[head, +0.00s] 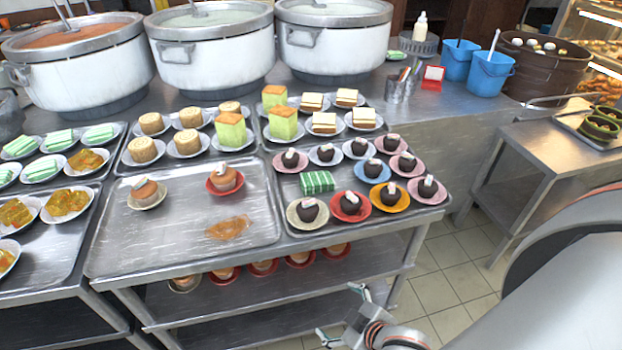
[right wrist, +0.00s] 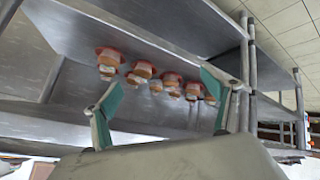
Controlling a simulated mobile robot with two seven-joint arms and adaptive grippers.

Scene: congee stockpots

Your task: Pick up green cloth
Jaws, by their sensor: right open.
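The green cloth (head: 317,182) is folded, with pale stripes. In the head view it lies on the right metal tray (head: 289,229), left of several dark cakes on coloured saucers. My right gripper (head: 341,312) is open and empty, in front of the cart and below the height of the tray. It is apart from the cloth. In the right wrist view its two fingers (right wrist: 152,92) are spread, with the cart's lower shelf beyond them. The cloth does not show in that view. My left gripper is not in view.
Saucers with dark cakes, one on a red saucer (head: 350,206), crowd the cloth. The left tray (head: 120,250) holds two cupcakes and a brown stain. A lower shelf (head: 200,298) carries several cakes. A side table (head: 553,150) stands at right, with open tiled floor (head: 440,265) between.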

